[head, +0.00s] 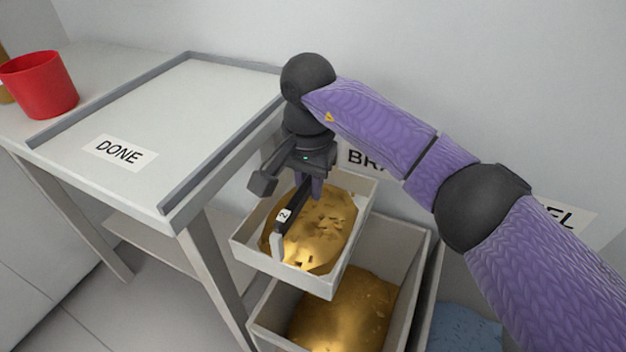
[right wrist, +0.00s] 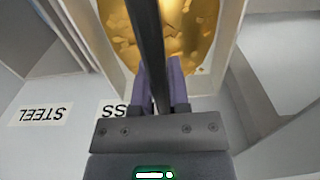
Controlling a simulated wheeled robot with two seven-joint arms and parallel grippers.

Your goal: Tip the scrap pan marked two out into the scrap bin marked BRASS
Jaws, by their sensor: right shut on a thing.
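The scrap pan marked two (head: 247,252) is a pale square pan with golden brass scrap (head: 325,228) in it. A dark bar handle (head: 279,240) with a "2" label runs over it. My right gripper (head: 311,187) is shut on this handle; the right wrist view shows its fingers (right wrist: 161,85) on either side of the dark bar. The pan hangs about level above the scrap bin marked BRASS (head: 418,252), toward its back left. The bin holds golden scrap (head: 345,312). Its wall sign (head: 364,160) is partly hidden by my arm. My left gripper is out of view.
A bench with a tray area marked DONE (head: 120,151) and raised grey edges stands left of the pan, close to it. A red cup (head: 40,84) is at the far left. Blue scrap (head: 466,330) lies right of the brass bin, below a partly hidden sign (head: 562,217).

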